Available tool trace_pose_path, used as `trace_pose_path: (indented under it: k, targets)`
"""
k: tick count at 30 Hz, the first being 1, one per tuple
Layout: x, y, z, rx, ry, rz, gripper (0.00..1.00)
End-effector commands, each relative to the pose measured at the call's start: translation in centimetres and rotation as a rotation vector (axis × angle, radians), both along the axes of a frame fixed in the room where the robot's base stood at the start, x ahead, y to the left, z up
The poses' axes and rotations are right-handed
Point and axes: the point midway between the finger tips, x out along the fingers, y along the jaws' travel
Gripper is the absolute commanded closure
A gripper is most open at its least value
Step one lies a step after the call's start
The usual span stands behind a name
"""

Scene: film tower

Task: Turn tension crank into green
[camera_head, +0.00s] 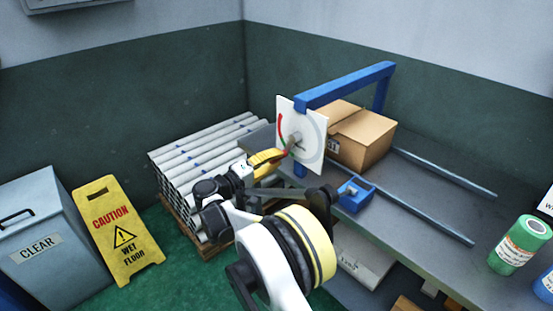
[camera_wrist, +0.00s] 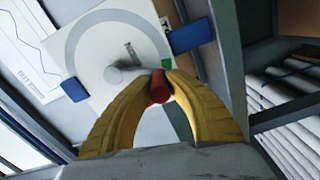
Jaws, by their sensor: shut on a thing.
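The tension crank's white dial plate (camera_head: 313,150) stands upright under a blue frame on the bench. In the head view it carries a red arc (camera_head: 281,128) at its left and a grey arc at its right. My yellow gripper (camera_head: 287,152) reaches it from the left. In the wrist view, my gripper's two curved fingers (camera_wrist: 160,88) are shut on the crank's red knob (camera_wrist: 159,94). A small green patch (camera_wrist: 168,62) shows just beyond the knob, partly hidden. A grey hub (camera_wrist: 114,74) and a short grey pointer (camera_wrist: 131,50) are on the plate.
A blue frame (camera_head: 345,85) arches over the bench, with a cardboard box (camera_head: 365,140) behind the plate. A small blue block (camera_head: 356,194) and rails (camera_head: 445,172) lie on the bench. Stacked white tubes (camera_head: 205,150) are left, near a yellow caution sign (camera_head: 118,230).

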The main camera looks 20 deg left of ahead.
Motion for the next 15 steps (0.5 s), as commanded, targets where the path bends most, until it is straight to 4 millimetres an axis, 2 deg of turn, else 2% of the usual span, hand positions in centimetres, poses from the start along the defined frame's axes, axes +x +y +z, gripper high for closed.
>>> trace_pose_path:
  k: [4, 5, 6, 7, 15]
  targets:
    - [0.04, 0.03, 0.08, -0.002, -0.001, 0.002, 1.0]
    - [0.04, 0.03, 0.08, -0.002, -0.001, 0.002, 0.77]
    - [0.03, 0.02, 0.08, -0.002, -0.001, 0.002, 0.65]
    - [0.03, 0.02, 0.08, -0.002, 0.0, 0.001, 0.57]
    - [-0.01, 0.01, 0.03, -0.002, 0.0, 0.001, 0.57]
